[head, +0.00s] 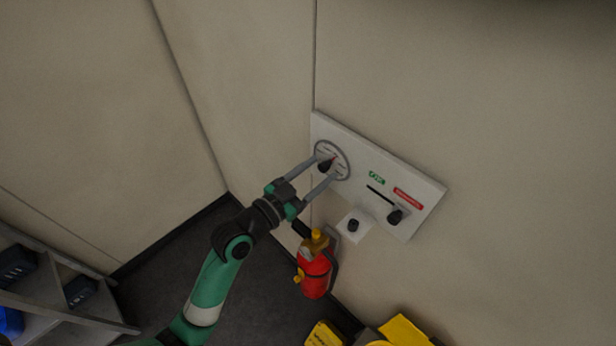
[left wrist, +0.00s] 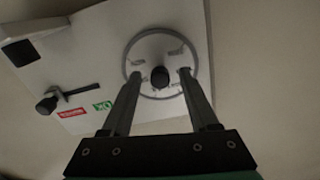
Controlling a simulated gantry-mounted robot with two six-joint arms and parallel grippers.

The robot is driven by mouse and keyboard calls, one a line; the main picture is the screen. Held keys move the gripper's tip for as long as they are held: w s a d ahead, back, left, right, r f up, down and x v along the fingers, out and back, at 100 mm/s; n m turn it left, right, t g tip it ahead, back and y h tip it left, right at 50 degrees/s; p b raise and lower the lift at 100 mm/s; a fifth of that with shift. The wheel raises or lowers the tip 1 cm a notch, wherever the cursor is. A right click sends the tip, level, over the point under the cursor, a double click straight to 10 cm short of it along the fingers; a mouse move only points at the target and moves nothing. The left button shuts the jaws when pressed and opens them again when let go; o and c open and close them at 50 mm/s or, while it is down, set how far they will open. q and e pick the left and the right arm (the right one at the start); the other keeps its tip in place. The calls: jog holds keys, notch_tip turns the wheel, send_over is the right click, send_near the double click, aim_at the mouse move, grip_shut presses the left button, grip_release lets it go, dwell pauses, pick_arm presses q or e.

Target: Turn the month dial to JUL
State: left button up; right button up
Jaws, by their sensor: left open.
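The month dial (head: 341,164) is a round pale disc with a grey ring, at the left end of a white wall panel (head: 357,150). It has a dark central knob (head: 325,165) and a small red mark near it. The lettering is too small to read. In the left wrist view the dial (left wrist: 158,47) is ahead, with its knob (left wrist: 160,76) between the fingers. My left gripper (head: 326,169) is open at the dial, one finger on each side of the knob, with gaps showing (left wrist: 159,78). My right gripper is not in view.
On the panel's right are a green label (head: 376,178), a red label (head: 408,198) and a slot with a black slider knob (head: 395,216). A red fire extinguisher (head: 315,273) hangs under the panel. Shelves (head: 60,312) stand lower left.

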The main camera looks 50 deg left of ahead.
pick_arm(q)
jog(key=s+d, duration=0.1)
jog(key=s, duration=1)
jog(key=shift+s, duration=0.15)
